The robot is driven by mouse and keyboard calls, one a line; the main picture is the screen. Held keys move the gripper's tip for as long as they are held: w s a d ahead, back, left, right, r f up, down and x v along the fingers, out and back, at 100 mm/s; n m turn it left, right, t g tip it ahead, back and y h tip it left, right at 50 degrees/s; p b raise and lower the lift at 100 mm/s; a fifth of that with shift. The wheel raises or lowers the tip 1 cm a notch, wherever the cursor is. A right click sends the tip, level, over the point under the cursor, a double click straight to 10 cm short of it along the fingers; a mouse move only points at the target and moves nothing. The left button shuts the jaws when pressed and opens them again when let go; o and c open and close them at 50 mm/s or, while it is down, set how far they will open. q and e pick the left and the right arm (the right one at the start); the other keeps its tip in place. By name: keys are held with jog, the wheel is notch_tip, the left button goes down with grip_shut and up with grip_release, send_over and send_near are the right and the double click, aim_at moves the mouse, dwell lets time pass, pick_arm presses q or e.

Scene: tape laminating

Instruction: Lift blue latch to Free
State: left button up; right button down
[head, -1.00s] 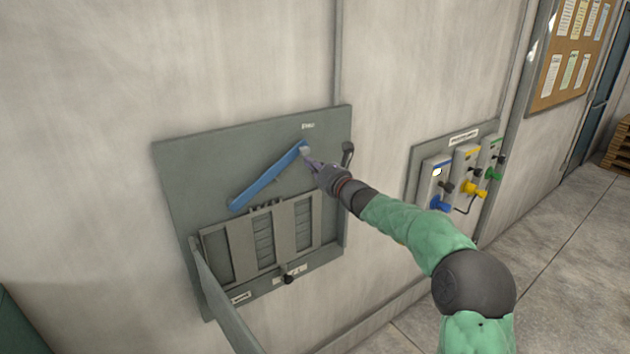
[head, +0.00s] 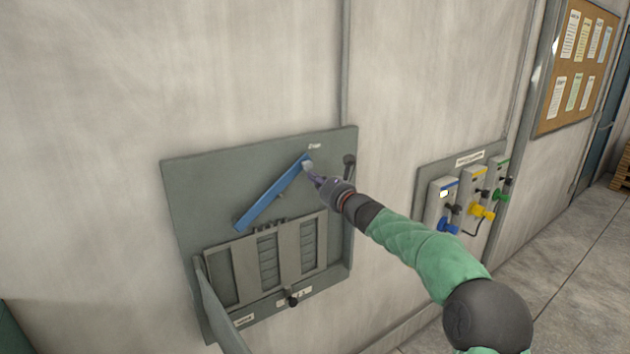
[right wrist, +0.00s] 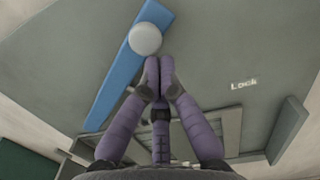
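The blue latch (head: 270,196) is a long bar on a grey wall panel. It slants up to the right in the head view, with a pale round knob (head: 307,165) at its upper end. It also shows in the right wrist view (right wrist: 120,75), where the knob (right wrist: 146,39) is large. My right gripper (head: 314,178) is at the knob's lower right. Its purple fingertips (right wrist: 159,75) are together, with nothing between them, right beside the knob; I cannot tell whether they touch it. My left gripper is not in view.
A label reading "Lock" (right wrist: 244,86) is on the panel. A dark handle (head: 349,165) is right of the knob. Below are grey slats (head: 288,255) and an open flap (head: 218,312). A second panel with blue, yellow and green plugs (head: 482,212) is at right.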

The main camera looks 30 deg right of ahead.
jog(key=s+d+f+b, duration=0.1)
jog(key=s+f+b, duration=0.2)
jog(key=s, duration=0.7)
jog(key=shift+s+d+f+b, duration=0.2)
jog(key=shift+s+f+b, duration=0.15)
jog(key=shift+f, duration=0.45)
